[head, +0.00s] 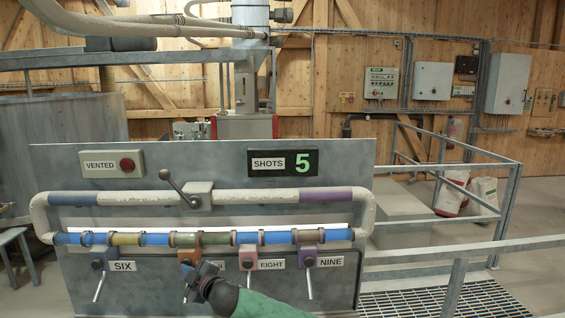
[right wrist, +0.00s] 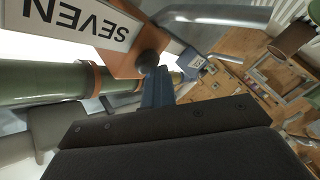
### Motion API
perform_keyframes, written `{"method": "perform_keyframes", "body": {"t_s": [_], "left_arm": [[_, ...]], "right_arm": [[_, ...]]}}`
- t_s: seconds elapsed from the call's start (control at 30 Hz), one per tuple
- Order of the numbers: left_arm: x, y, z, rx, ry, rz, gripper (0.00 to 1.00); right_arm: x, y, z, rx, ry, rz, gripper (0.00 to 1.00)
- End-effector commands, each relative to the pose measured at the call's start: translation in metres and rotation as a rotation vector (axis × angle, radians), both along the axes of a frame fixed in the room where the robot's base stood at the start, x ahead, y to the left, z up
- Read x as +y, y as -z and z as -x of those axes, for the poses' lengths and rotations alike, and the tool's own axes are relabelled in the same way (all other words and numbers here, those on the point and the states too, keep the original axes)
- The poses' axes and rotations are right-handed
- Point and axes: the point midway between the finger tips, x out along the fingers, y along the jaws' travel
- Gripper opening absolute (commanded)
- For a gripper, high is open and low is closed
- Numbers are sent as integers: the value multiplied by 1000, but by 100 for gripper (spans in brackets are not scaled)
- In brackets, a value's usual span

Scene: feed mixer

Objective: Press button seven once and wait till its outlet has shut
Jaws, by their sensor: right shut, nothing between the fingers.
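The orange block of station seven (head: 188,246) hangs under the horizontal pipe on the grey panel. Its white SEVEN label (right wrist: 83,18) shows upside down in the right wrist view, with the black round button (right wrist: 148,62) beside it. My right gripper (head: 198,270) is shut and empty in front of this block. In the right wrist view its blue fingertips (right wrist: 157,85) are right at the button; I cannot tell whether they touch or press it. My gripper hides most of the SEVEN label in the head view. A metal rod (head: 187,292) hangs below; whether the outlet is open cannot be told. My left gripper is out of view.
Similar stations SIX (head: 97,262), EIGHT (head: 248,262) and NINE (head: 309,250) flank this one closely. A SHOTS display (head: 304,162) reads 5 in green. A VENTED box (head: 113,164) has a dark red lamp. A lever (head: 180,188) sits on the upper pipe. Railings stand at right.

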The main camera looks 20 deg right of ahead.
Motion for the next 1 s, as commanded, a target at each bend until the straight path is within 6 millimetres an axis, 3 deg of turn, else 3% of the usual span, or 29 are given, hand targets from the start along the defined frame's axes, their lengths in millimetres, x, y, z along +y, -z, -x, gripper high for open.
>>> {"method": "perform_keyframes", "body": {"t_s": [0.27,0.4,1.0], "left_arm": [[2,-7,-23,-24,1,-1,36],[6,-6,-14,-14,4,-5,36],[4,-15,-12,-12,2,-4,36]], "right_arm": [[-2,-1,1,-1,4,1,0],[0,0,5,0,2,1,0],[16,0,52,1,-1,-1,0]]}}
